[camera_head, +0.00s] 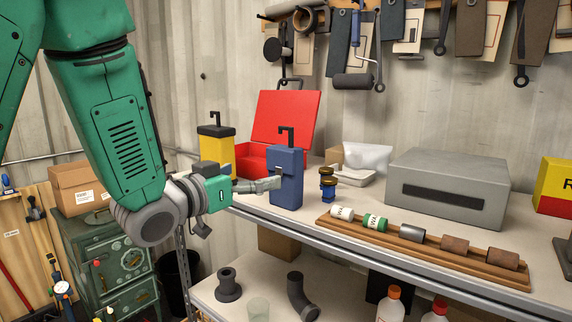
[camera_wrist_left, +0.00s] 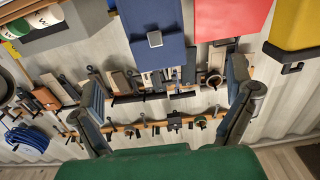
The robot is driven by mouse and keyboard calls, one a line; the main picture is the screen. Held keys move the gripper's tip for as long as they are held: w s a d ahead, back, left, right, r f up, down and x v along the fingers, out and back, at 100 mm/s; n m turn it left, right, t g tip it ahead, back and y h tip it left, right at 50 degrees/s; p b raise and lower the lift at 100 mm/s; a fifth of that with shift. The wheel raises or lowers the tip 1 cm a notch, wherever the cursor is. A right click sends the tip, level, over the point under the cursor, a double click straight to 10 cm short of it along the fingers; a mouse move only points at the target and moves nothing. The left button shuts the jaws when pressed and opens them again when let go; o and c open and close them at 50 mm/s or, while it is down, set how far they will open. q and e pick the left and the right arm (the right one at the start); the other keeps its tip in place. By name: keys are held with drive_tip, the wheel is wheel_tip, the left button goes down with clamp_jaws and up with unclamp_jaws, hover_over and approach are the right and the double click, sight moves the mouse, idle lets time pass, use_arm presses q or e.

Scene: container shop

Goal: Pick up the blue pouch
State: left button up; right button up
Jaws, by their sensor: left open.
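The blue pouch (camera_head: 287,172), a tall box shape with a dark hook on top, stands upright near the front edge of the upper shelf. My left gripper (camera_head: 270,185) reaches in from the left, with its fingers level with the pouch's middle and overlapping its left edge. In the left wrist view the gripper (camera_wrist_left: 167,88) is open, with its fingers wide apart and nothing between them. There the pouch (camera_wrist_left: 150,22) shows at the top, beyond the fingertips. I cannot tell whether a finger touches it. My right gripper is not in view.
A yellow pouch (camera_head: 215,147) and an open red box (camera_head: 286,118) stand behind and left of the blue pouch. Small blue-and-brown items (camera_head: 328,187) stand close on its right. A wooden rack (camera_head: 345,228) of cylinders and a grey box (camera_head: 447,184) are further right.

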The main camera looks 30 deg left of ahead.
sight(279, 168)
use_arm(q)
drive_tip(key=w, duration=0.4)
drive_tip(key=shift+w, duration=0.35)
drive_tip(key=shift+w+d, duration=0.25)
drive_tip(key=shift+w, duration=0.35)
drive_tip(key=w, duration=0.2)
drive_tip(key=w+d+p, duration=0.1)
drive_tip(key=w, duration=0.1)
drive_tip(key=shift+w+f, duration=0.1)
drive_tip(key=shift+w, duration=0.05)
drive_tip(key=shift+w+a+f, duration=0.1)
drive_tip(key=shift+w+a, duration=0.1)
drive_tip(key=shift+w, duration=0.2)
drive_tip(key=shift+s+a, duration=0.1)
drive_tip(key=shift+s, duration=0.05)
drive_tip(key=shift+c, duration=0.4)
drive_tip(key=c, duration=1.4)
drive_tip(key=shift+c, duration=0.9)
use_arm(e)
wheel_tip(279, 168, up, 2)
